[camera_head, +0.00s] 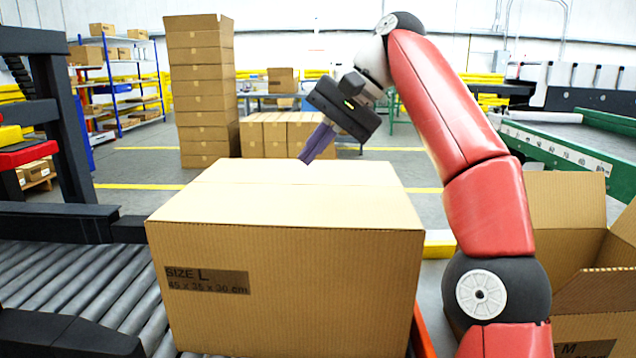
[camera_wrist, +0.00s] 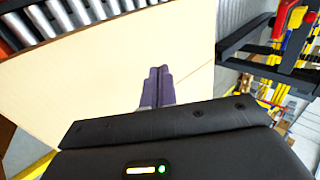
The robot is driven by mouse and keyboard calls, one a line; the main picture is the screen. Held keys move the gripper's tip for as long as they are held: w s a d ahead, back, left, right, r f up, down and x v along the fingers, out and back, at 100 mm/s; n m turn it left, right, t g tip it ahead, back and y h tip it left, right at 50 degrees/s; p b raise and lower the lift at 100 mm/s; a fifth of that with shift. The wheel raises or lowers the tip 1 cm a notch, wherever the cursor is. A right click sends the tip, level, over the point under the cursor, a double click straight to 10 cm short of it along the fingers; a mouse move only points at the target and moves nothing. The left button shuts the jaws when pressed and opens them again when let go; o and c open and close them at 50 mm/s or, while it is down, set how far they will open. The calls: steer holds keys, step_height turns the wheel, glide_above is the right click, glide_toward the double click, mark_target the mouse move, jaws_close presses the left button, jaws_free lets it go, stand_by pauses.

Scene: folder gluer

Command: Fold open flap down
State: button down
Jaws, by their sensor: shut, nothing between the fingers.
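A large cardboard box (camera_head: 285,285) marked "SIZE L" stands on the roller conveyor in the head view. Its top (camera_head: 290,205) looks flat, with a seam line running across it; no flap stands up in this view. My gripper (camera_head: 306,160) is shut and empty, above the far edge of the box top, pointing down and left. In the wrist view my shut fingers (camera_wrist: 157,72) lie over the tan cardboard top (camera_wrist: 90,80). I cannot tell whether the fingertips touch the cardboard.
The roller conveyor (camera_head: 75,290) runs at the left, beside a dark machine frame (camera_head: 65,140). An open box (camera_head: 570,240) marked "M" is at the right. Stacked boxes (camera_head: 203,90) stand behind on the floor. A green-framed conveyor (camera_head: 560,150) is at the back right.

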steer(key=shift+w, duration=0.3)
steer(key=shift+w+f, duration=0.1)
steer(key=shift+w+d+f, duration=0.15)
steer(key=shift+w+f, duration=1.2)
steer(key=shift+f, duration=0.1)
steer(key=shift+w+f, duration=0.4)
steer(key=shift+f, duration=0.2)
steer(key=shift+w+f, duration=0.4)
steer(key=shift+f, duration=0.2)
